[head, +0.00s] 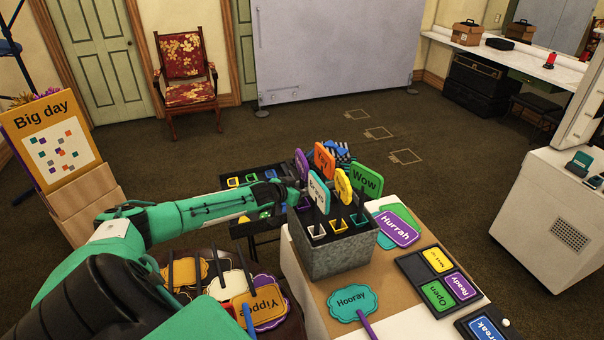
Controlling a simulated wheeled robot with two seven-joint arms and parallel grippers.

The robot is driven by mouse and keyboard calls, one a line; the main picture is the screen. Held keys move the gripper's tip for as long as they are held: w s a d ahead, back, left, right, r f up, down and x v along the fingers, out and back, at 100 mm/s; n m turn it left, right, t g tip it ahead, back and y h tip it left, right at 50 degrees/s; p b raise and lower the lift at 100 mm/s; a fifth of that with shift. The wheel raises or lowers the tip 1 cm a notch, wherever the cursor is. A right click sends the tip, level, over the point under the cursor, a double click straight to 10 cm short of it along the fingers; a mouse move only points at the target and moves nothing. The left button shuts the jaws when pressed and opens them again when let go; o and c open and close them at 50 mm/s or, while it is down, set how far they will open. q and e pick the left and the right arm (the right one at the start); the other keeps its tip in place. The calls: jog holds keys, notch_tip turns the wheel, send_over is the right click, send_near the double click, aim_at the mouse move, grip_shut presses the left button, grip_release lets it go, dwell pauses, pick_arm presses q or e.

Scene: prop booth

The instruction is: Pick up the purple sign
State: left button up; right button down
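A purple sign (302,164) stands upright among several other signs in a grey metal box (330,258) with a black slotted top; it is seen nearly edge-on. Another purple sign, marked "Hurrah" (396,228), lies on the table to the right of the box. My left gripper (299,194) is at the box's left side, just below the standing purple sign and close to its stick. Its fingertips are small and partly hidden, so I cannot tell whether they are open or touch anything. My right gripper is out of view.
Orange, white, yellow and green "Wow" (366,181) signs crowd the box. A teal "Hooray" sign (352,301) and a dark card tray (411,265) lie on the table. More signs, including "Yippee" (262,312), lie left of it. A black tray (237,173) is behind.

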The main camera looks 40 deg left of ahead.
pick_arm(q)
jog(key=shift+w, duration=0.15)
jog(key=shift+c, duration=0.2)
grip_shut()
jog(key=shift+r, duration=0.1)
